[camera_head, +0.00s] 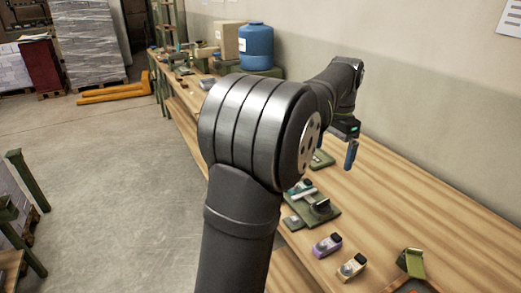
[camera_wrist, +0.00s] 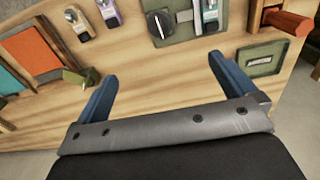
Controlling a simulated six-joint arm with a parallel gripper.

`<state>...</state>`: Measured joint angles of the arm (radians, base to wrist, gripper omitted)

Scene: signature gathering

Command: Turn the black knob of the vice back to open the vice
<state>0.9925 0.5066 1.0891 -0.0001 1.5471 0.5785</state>
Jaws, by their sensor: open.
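Grey metal parts of the vice run up past the frame's top edge. My gripper (camera_wrist: 162,68) has two blue fingers spread wide and is empty. The knob appears above the gap between the fingertips, apart from both. In the head view, the vice (camera_head: 325,217) is on the wooden bench with the knob (camera_head: 320,206) on top. My gripper's blue finger (camera_head: 351,154) is above the bench, beyond the vice. My arm partly hides the vice.
A purple pedal (camera_head: 327,245) and a yellowish pedal (camera_head: 352,268) lie near the vice. A blue barrel (camera_head: 256,47) stands farther back.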

